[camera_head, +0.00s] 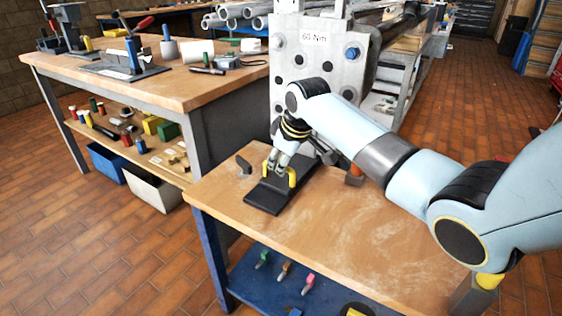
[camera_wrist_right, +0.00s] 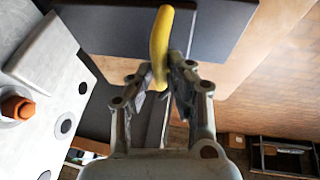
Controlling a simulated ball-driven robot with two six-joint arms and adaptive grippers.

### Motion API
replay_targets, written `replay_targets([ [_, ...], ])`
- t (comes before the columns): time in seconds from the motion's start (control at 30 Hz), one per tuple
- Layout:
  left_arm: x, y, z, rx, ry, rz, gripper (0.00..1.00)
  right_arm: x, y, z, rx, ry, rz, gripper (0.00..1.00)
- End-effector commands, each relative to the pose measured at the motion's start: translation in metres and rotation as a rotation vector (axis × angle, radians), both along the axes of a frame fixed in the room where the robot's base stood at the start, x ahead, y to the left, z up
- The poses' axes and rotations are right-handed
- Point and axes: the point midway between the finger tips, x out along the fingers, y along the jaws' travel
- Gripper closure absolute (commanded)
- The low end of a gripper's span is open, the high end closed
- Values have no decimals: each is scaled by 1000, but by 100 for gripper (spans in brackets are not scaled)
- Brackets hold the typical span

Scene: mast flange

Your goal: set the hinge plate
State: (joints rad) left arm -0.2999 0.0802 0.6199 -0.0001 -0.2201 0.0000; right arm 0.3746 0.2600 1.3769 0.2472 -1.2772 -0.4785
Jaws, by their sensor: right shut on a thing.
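The hinge plate (camera_head: 264,198) is a dark, flat plate with a yellow handle (camera_head: 292,178), at the far side of the near wooden bench. My right gripper (camera_head: 280,170) comes down over it and is shut on the yellow handle. In the right wrist view the handle (camera_wrist_right: 160,38) is between the fingertips, with the dark plate (camera_wrist_right: 215,25) behind it. I cannot tell whether the plate rests on the wood or is just above it. The pale mast flange (camera_head: 310,68), marked "60 Nm" and with several bolts and holes, stands upright behind the plate. My left gripper is not in view.
A small dark block (camera_head: 243,163) lies left of the plate, and an orange and brown item (camera_head: 355,175) is to its right. The front of the near bench (camera_head: 365,240) is clear. Tools lie on the left workbench (camera_head: 185,88). An orange bolt (camera_wrist_right: 17,107) protrudes from the flange.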

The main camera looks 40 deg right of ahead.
Motion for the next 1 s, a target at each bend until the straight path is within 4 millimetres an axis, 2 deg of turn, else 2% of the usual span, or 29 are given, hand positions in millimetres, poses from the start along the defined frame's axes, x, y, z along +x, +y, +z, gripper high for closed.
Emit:
replay_targets([
  [0.37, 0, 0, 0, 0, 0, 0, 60, 1, -2, 0, 0, 1, 0, 100],
  [0.47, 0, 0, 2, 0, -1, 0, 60, 6, -16, 0, -2, 3, -2, 100],
  [0.73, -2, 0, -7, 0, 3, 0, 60, 32, -78, -2, -4, 1, -4, 100],
  [0.87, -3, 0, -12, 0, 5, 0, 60, 38, -93, -2, -1, 1, -3, 100],
  [1.0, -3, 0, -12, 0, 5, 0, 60, 40, -98, 0, -2, -1, -1, 100],
])
